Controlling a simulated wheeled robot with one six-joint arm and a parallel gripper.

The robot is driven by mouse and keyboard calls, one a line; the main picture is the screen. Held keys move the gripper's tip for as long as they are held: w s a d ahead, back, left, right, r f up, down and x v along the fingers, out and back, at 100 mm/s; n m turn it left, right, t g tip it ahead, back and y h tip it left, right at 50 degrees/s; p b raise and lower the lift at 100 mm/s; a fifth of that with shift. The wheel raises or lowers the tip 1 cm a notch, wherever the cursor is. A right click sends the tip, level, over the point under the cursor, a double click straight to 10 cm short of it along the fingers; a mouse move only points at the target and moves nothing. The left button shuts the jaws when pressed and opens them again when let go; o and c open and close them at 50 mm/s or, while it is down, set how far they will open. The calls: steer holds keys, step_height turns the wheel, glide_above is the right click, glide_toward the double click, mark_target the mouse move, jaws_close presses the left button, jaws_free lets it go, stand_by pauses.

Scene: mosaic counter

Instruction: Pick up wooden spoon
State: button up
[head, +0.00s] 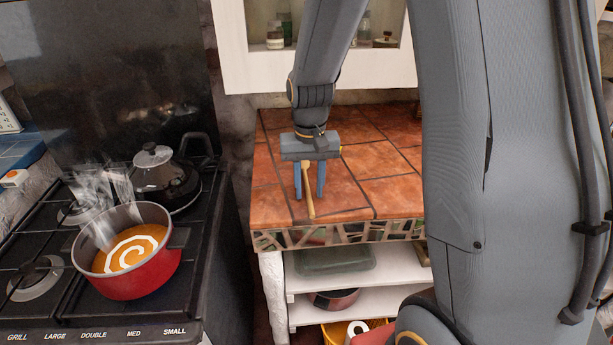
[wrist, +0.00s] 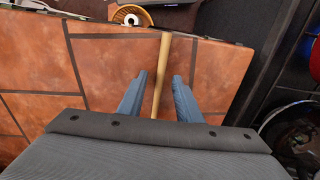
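The wooden spoon (head: 307,189) is a pale, thin stick on the tiled counter (head: 375,163), with one end at the front edge. My gripper (head: 309,196) points down over it, with its two blue fingers apart. In the wrist view the spoon's handle (wrist: 163,55) runs between the fingers of my gripper (wrist: 160,76), with a visible gap on both sides. The fingers do not touch it. The spoon's other end is hidden beneath the gripper body in the wrist view.
Shelves (head: 390,265) holding dishes are under the counter. A white wall cabinet (head: 240,60) hangs above. The tiles around the spoon are clear.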

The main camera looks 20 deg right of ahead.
steer(key=shift+f, duration=0.25)
jaws_close()
steer(key=shift+r, duration=0.15)
